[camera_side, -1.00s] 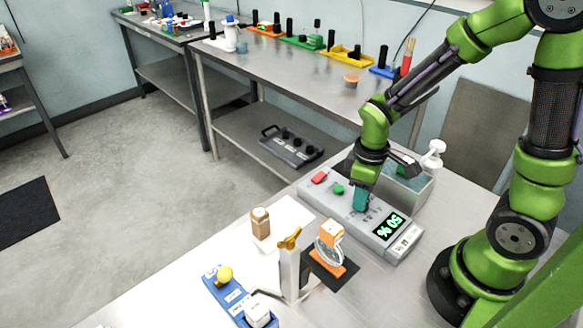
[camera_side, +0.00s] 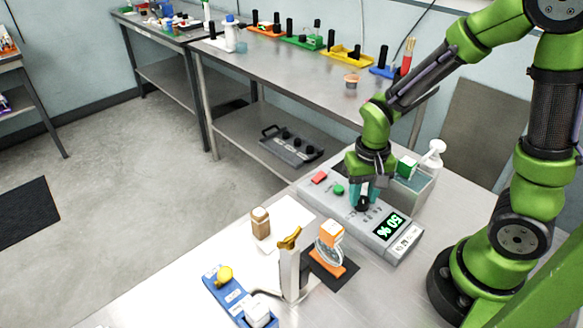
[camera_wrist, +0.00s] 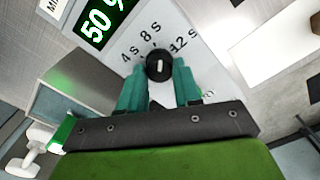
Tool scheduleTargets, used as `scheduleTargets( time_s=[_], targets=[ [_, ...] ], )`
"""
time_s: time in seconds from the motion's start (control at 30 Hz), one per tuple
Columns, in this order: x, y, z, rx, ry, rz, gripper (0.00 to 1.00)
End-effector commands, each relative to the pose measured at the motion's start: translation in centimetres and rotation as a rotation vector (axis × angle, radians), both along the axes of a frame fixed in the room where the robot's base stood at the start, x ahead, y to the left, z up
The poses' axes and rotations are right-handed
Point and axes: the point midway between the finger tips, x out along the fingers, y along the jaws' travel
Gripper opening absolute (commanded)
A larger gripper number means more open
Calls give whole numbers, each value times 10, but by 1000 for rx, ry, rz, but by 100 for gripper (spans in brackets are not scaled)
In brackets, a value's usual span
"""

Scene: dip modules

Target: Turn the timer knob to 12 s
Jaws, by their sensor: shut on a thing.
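The timer knob (camera_wrist: 159,66) is round and black with a short white mark on top. Labels 4 s, 8 s and 12 s (camera_wrist: 184,42) are printed around it; another label is partly hidden by a finger. The mark runs nearly upright in the wrist view; I cannot tell exactly which label it matches. In the side view the knob (camera_side: 363,203) is on the grey panel device (camera_side: 385,243), below my gripper. My gripper (camera_wrist: 160,76) has teal fingers on both sides of the knob and is shut on it. The display (camera_side: 389,226) reads 50 %.
A red button (camera_side: 319,178) and a green button (camera_side: 339,190) are on the same device. A grey bin (camera_side: 413,192) with a green-and-white box (camera_side: 407,166) stands behind. An orange-based stand (camera_side: 329,262) and a brown bottle (camera_side: 260,223) are in front.

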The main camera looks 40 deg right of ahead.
Motion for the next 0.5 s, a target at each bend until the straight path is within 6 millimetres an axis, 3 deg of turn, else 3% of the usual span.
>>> scheduleTargets(
  time_s=[0.5],
  targets=[
    [-1,-1,1,1,-1,-470,2]
  ],
)
